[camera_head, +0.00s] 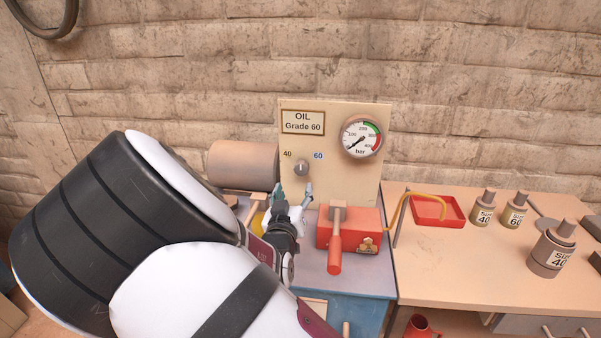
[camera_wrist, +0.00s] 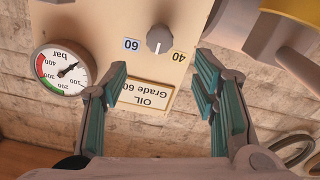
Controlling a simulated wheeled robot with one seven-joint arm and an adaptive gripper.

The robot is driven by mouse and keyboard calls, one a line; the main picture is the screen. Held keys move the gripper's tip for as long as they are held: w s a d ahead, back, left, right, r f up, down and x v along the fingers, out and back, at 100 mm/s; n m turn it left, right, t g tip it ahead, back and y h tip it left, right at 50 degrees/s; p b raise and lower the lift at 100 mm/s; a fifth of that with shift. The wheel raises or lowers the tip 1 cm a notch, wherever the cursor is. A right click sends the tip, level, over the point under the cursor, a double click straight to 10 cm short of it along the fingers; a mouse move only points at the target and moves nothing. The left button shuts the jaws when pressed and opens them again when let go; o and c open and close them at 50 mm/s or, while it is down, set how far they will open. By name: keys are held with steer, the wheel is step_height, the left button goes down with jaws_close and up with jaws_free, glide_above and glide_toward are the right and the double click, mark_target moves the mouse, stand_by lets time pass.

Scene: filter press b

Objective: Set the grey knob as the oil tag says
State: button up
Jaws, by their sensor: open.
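The oil tag (camera_head: 302,122) on the cream panel reads "OIL Grade 60"; it shows upside down in the wrist view (camera_wrist: 146,96). The grey knob (camera_head: 301,168) sits below it, between the 40 mark (camera_head: 287,154) at left and the 60 mark (camera_head: 318,156) at right. In the wrist view the knob (camera_wrist: 159,39) has a pale line that seems to lie between the two numbers; its exact setting is hard to tell. My gripper (camera_head: 293,193) is open and empty, just below and in front of the knob, apart from it.
A pressure gauge (camera_head: 362,137) is at the panel's upper right. A red block with a lever (camera_head: 335,252) stands right of my gripper. A red tray (camera_head: 438,210) and size 40 and 60 canisters (camera_head: 514,211) stand on the right bench. A brown cylinder (camera_head: 243,164) lies left.

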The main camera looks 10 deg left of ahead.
mark_target(301, 170)
steer(key=w, duration=1)
steer(key=shift+w+d, duration=0.2)
steer(key=shift+c, duration=0.6)
steer(key=c, duration=1)
